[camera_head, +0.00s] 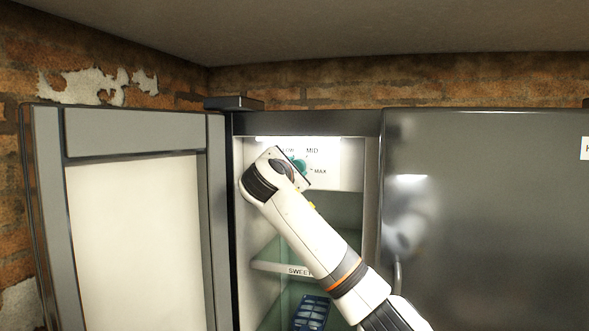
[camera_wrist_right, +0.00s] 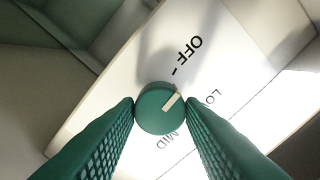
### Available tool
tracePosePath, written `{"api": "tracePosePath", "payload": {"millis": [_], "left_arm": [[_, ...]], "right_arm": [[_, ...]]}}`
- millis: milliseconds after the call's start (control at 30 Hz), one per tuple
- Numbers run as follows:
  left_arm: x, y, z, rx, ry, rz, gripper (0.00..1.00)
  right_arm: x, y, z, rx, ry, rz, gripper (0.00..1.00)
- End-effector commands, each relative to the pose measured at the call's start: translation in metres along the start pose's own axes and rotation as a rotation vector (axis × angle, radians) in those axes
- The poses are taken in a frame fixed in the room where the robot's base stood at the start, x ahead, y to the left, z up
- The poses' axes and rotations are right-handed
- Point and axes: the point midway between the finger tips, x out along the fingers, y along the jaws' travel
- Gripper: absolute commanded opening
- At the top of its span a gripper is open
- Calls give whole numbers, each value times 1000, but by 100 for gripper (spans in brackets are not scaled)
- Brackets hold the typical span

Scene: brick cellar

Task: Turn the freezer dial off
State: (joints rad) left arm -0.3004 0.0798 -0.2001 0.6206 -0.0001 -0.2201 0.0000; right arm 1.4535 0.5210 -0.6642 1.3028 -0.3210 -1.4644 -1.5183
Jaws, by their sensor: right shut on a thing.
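The freezer dial (camera_wrist_right: 155,112) is a round green knob with a white pointer mark, on a white panel (camera_wrist_right: 105,100) printed OFF, LOW and MID. In the right wrist view the pointer aims up and right, between the OFF tick and LOW. My right gripper (camera_wrist_right: 161,104) has its green ridged fingers shut on the dial, one on each side. In the head view my right arm reaches into the open freezer up to the panel (camera_head: 328,178), where MID and MAX show. The arm's end hides much of the dial there. My left gripper is not in view.
The open freezer door (camera_head: 135,230) stands at the left. A closed dark door (camera_head: 480,220) is at the right. Below the panel are a shelf (camera_head: 270,268) with a label and a blue tray (camera_head: 311,312). A brick wall is behind.

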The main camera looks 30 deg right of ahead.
Motion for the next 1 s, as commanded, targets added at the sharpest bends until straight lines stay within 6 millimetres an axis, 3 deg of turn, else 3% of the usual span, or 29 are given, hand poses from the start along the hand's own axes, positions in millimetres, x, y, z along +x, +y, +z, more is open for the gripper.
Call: {"api": "tracePosePath", "payload": {"millis": [400, 933, 967, 1000], "left_arm": [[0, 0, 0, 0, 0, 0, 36], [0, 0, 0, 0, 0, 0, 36], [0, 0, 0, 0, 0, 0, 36], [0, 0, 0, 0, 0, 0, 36]], "right_arm": [[0, 1, 2, -183, -3, 3, 13], [0, 2, 3, -207, -4, 5, 13], [0, 2, 3, -207, -4, 5, 39], [0, 2, 3, -207, -4, 5, 45]]}}
